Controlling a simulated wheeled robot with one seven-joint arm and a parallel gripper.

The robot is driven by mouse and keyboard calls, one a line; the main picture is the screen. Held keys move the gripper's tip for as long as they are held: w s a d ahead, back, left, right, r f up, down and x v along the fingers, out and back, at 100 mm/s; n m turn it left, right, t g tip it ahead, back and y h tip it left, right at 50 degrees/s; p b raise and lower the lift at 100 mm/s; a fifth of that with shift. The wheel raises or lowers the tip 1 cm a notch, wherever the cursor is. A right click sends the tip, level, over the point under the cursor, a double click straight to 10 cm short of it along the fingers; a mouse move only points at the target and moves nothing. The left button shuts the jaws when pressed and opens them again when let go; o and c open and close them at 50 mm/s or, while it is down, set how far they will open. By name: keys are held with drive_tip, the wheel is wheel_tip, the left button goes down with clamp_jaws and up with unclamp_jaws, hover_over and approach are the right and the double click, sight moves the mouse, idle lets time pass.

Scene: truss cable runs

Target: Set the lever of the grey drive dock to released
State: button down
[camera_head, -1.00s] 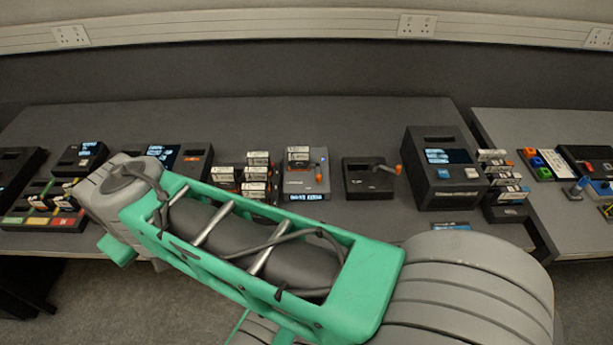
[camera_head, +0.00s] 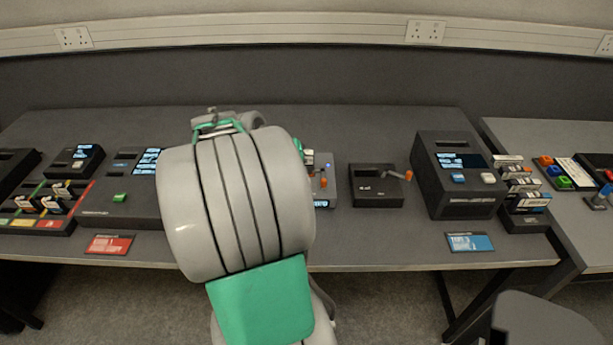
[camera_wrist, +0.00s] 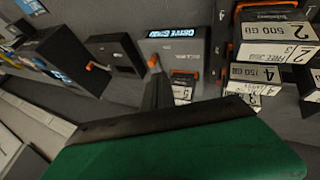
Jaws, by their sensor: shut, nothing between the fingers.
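The grey drive dock (camera_head: 329,184) stands on the bench, its left part hidden behind my arm in the head view. Its orange lever (camera_head: 323,182) shows at its right side. In the wrist view the dock (camera_wrist: 178,50) appears turned over, with a lit display and the orange lever (camera_wrist: 153,62) at its left edge. My gripper (camera_wrist: 157,82) is shut and empty, its tips close to the lever in the picture. I cannot tell whether they touch it. In the head view my arm hides the gripper.
A black dock (camera_head: 376,187) with its own orange lever stands right of the grey one. Beyond it are a dark box with a screen (camera_head: 456,200) and a drive rack (camera_head: 525,222). Labelled drives (camera_wrist: 265,40) crowd the other side. Bare bench (camera_head: 360,235) lies in front.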

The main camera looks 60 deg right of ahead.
drive_tip(key=x, duration=0.9)
drive_tip(key=shift+s+n+t, duration=0.3)
drive_tip(key=shift+s+n, duration=0.05)
drive_tip(key=shift+n, duration=0.05)
drive_tip(key=shift+s+d+f+n+t, duration=0.15)
drive_tip(key=shift+s+n+t, duration=0.25)
drive_tip(key=shift+s+n, duration=0.25)
drive_tip(key=shift+s+d+r+n+t, duration=0.15)
drive_tip(key=shift+s+n+t, duration=0.25)
drive_tip(key=shift+s+n, duration=0.2)
drive_tip(key=s+n+t, duration=0.1)
drive_tip(key=d+n+b, duration=0.1)
drive_tip(key=n, duration=0.1)
drive_tip(key=shift+s+d+f+t, duration=0.1)
drive_tip(key=shift+s+t, duration=0.3)
drive_tip(key=shift+s+d+f+n+t+y+b, duration=0.1)
drive_tip(key=shift+s+d+n+t+y+b, duration=0.1)
drive_tip(key=shift+s+d+n+t+b, duration=0.35)
drive_tip(key=shift+s+d+n+t+y+b, duration=0.15)
drive_tip(key=shift+d+n+t+y+b, duration=0.15)
drive_tip(key=shift+n, duration=0.4)
drive_tip(key=shift+s+d+n+t+y+b, duration=0.35)
drive_tip(key=shift+d+n+t+b, duration=0.25)
drive_tip(key=shift+n, duration=0.5)
drive_tip(key=shift+s+d+b, duration=0.2)
drive_tip(key=shift+d+b, duration=0.15)
drive_tip(key=shift+d, duration=0.05)
drive_tip(key=shift+r, duration=0.3)
